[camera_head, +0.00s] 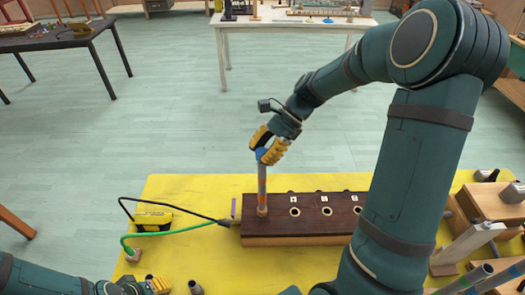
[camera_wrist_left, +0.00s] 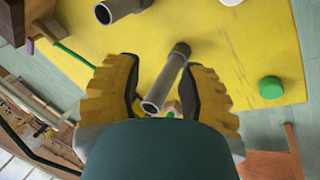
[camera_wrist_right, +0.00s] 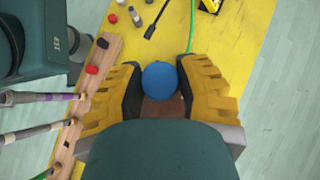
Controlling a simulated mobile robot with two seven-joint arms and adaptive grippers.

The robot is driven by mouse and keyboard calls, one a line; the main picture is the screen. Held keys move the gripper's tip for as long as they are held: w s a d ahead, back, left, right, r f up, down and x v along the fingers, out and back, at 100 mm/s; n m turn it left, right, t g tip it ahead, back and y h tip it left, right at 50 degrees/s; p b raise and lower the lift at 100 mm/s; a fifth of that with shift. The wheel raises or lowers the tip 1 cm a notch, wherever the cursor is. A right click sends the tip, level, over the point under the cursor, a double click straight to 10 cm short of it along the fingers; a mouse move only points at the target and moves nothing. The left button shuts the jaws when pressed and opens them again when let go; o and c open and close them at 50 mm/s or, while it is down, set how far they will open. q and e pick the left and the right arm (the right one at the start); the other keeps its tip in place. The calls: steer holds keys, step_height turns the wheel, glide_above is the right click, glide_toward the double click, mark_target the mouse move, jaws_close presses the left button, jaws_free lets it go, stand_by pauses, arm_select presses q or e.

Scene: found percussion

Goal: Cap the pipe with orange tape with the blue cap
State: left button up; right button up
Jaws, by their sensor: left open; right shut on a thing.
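The pipe with orange tape (camera_head: 262,188) stands upright in the leftmost hole of the dark wooden block (camera_head: 275,228). The blue cap (camera_head: 261,153) is at the top of this pipe; I cannot tell how far it is seated. My right gripper (camera_head: 268,147) is shut on the blue cap from above. In the right wrist view the blue cap (camera_wrist_right: 165,80) sits between the fingers and hides the pipe. My left gripper (camera_wrist_left: 160,92) is open and low over the yellow mat; in the head view it shows at the bottom left (camera_head: 156,286).
A grey tube (camera_wrist_left: 168,78) lies in line with my left gripper's opening. A green cap (camera_wrist_left: 271,87) is on the yellow mat (camera_head: 185,190). Cables and a yellow box (camera_head: 153,219) are left of the block.

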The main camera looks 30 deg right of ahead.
steer(key=shift+p, duration=0.75)
stand_by(1.2)
steer(key=shift+f+b, duration=0.75)
steer(key=shift+f, duration=0.9)
steer(key=shift+c, duration=0.2)
steer(key=o, duration=0.9)
steer(key=shift+r, duration=0.1)
steer(key=v, duration=1.2)
